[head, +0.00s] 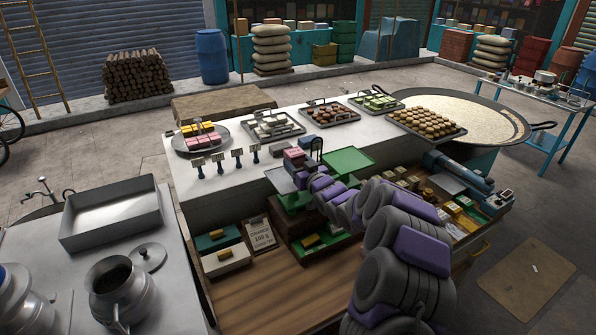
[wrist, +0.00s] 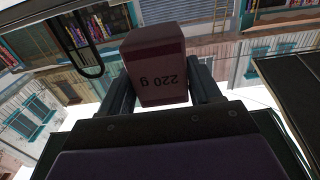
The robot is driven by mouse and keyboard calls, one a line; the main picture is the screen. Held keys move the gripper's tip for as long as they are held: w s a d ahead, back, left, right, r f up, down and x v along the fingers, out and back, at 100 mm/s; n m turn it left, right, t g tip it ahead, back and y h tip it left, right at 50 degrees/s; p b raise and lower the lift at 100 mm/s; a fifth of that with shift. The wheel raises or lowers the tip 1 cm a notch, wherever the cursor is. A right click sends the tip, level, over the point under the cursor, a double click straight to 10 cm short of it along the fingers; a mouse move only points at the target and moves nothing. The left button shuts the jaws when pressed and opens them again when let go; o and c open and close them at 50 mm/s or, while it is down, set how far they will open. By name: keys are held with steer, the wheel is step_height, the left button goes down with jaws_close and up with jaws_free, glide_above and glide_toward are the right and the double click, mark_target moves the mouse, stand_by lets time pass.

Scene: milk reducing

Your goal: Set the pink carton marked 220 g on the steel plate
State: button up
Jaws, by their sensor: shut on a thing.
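In the wrist view my gripper (wrist: 160,92) is shut on the dark pink carton (wrist: 155,62). The carton's "220 g" label faces the camera and reads upside down. In the head view my gripper (head: 298,166) is small and partly hidden by my arm, close to the balance scale. A pinkish block (head: 293,153) at its tip looks like the held carton. The grey steel plate (head: 278,181) is on the scale's left side, just left of and below my gripper. I cannot tell the exact gap between carton and plate.
A green plate (head: 348,161) is on the scale's right side, and a dark upright loop (head: 317,148) stands between the plates. Sweet trays (head: 273,126) line the counter's back. Small labelled stands (head: 238,160) are to the left.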

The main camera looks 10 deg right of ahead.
steer(key=shift+w, duration=0.55)
steer(key=shift+f, duration=1.85)
steer(key=o, duration=1.2)
steer(key=shift+r, duration=0.1)
steer(key=shift+d, duration=0.1)
steer(key=v, duration=1.2)
steer(key=shift+r, duration=0.1)
